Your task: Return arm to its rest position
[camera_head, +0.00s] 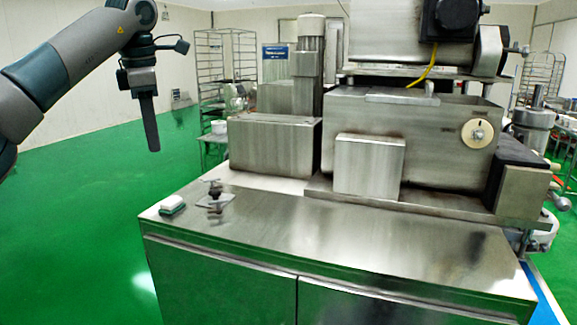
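My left arm (60,75) comes in from the upper left, raised above the green floor. Its gripper (151,148) points down, with the fingers seen edge-on as one dark strip. It hangs in the air left of the steel machine, apart from the counter, and nothing shows between or below the fingers. Whether the fingers are open or shut does not show. My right gripper is not in view.
The steel encrusting machine (272,145) stands on a steel counter (330,235). A green-and-white sponge (172,205) and a small metal part (215,199) lie at the counter's left end. A wire rack (225,60) stands behind. The green floor (70,230) at left is clear.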

